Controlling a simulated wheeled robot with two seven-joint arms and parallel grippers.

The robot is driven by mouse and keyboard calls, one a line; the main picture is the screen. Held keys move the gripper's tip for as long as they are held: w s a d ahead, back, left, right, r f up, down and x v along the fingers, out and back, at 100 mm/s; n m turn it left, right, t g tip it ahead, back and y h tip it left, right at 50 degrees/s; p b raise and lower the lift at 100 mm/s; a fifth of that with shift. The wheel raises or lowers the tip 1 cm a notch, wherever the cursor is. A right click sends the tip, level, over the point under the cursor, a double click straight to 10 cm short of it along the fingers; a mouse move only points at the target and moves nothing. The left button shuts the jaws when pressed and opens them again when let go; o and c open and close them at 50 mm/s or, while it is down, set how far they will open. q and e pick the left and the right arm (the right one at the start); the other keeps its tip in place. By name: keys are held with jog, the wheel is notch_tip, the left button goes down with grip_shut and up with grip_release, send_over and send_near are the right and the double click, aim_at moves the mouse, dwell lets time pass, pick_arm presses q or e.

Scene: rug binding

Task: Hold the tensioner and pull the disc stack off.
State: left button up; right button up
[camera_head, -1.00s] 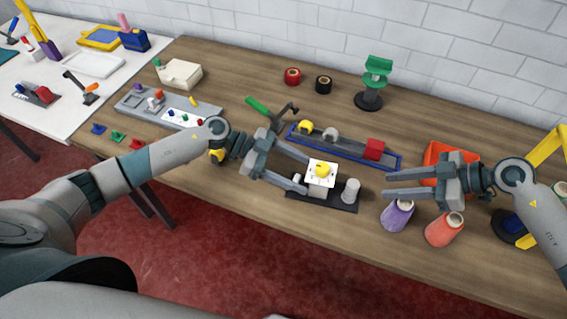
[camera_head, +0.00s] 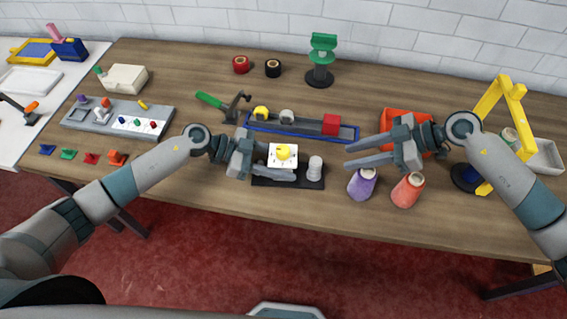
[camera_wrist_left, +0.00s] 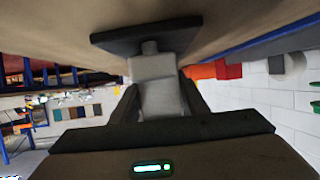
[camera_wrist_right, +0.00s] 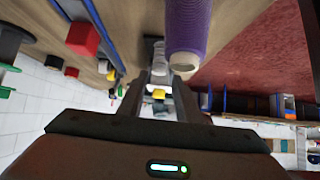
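The tensioner is a pale block with a white top plate (camera_head: 274,161) and a yellow knob (camera_head: 283,152), on a dark base (camera_head: 308,184). Its block also shows in the left wrist view (camera_wrist_left: 158,82). My left gripper (camera_head: 272,165) has its fingers on both sides of the block, apparently touching it; the far finger is mostly hidden in the head view. The grey disc stack (camera_head: 315,168) stands upright at the base's right end. It also shows ahead of the fingers in the right wrist view (camera_wrist_right: 159,54). My right gripper (camera_head: 350,156) is open and empty, right of the stack.
A purple cone (camera_head: 362,186) and an orange cone (camera_head: 408,191) stand below the right gripper. A blue-edged tray (camera_head: 300,131) with a red block lies behind the tensioner. A red bin (camera_head: 393,117) is behind the right gripper, and a yellow frame (camera_head: 514,100) stands far right.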

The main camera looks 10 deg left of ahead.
pick_arm(q)
jog(key=c, duration=0.5)
jog(key=shift+c, duration=0.7)
pick_arm(e)
jog(key=o, duration=0.4)
notch_tip(320, 180, up, 2)
jog(key=n+g+h, duration=0.2)
jog(key=n+h, duration=0.5)
jog(key=n, duration=1.5)
send_over(316, 166)
jog(key=shift+r, duration=0.15)
jog(key=n+h, duration=0.1)
jog(key=r+n+h, duration=0.1)
jog(key=n, duration=0.1)
jog(key=shift+w+a+n, duration=0.1)
jog(key=shift+w+n, duration=0.2)
jog(key=shift+w, duration=0.1)
jog(key=n, duration=0.1)
jog(key=r+n+t+h, duration=0.1)
jog(key=n, duration=0.1)
jog(key=shift+w+r, duration=0.15)
jog(key=shift+w, duration=0.25)
